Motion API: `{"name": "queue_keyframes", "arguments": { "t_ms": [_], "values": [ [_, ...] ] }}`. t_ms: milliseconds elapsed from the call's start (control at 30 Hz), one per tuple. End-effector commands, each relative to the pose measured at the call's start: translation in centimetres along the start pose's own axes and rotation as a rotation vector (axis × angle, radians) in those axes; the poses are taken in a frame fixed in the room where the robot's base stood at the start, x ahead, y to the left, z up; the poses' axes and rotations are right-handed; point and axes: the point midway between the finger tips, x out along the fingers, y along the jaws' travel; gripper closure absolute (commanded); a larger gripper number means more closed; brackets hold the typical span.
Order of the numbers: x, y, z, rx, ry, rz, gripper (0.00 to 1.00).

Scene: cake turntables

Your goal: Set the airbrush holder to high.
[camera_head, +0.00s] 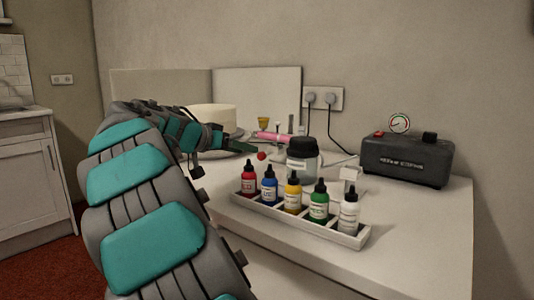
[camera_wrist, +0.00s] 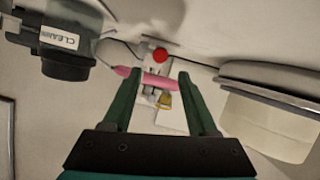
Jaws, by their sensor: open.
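The pink airbrush (camera_head: 274,137) lies across its holder at the back of the counter; in the wrist view the airbrush (camera_wrist: 157,80) shows between my fingers. The airbrush holder (camera_wrist: 151,62) is a pale upright piece with a red knob (camera_wrist: 160,55); in the head view the red knob (camera_head: 261,155) is just right of my fingertips. My gripper (camera_head: 250,149) is open and empty, in front of the holder. In the wrist view my gripper (camera_wrist: 157,82) has its two green fingers spread, with the knob beyond the tips. The holder's setting cannot be read.
A labelled cleaning jar (camera_head: 302,158) stands right of the holder, and a rack (camera_head: 295,222) of several colour bottles stands in front. A white cake (camera_head: 212,117) is behind my arm. A black compressor (camera_head: 407,160) stands at the right. Bare counter (camera_head: 420,225) lies front right.

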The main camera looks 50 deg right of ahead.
Motion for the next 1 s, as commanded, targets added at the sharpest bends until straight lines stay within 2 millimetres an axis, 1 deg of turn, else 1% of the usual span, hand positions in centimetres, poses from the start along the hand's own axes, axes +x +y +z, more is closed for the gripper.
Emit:
{"name": "queue_keyframes", "arguments": {
  "t_ms": [167, 500, 600, 867, 1000],
  "values": [
    [1.5, 0.0, 0.0, 0.000, -0.002, 0.001, 0.41],
    [6.5, 0.0, 0.0, 0.000, -0.002, 0.001, 0.41],
    [7.3, 0.0, 0.0, 0.000, -0.001, -0.001, 0.41],
    [7.6, 0.0, 0.0, 0.000, 0.000, -0.002, 0.41],
    [7.6, 0.0, 0.0, 0.000, 0.000, -0.001, 0.56]
  ]
}}
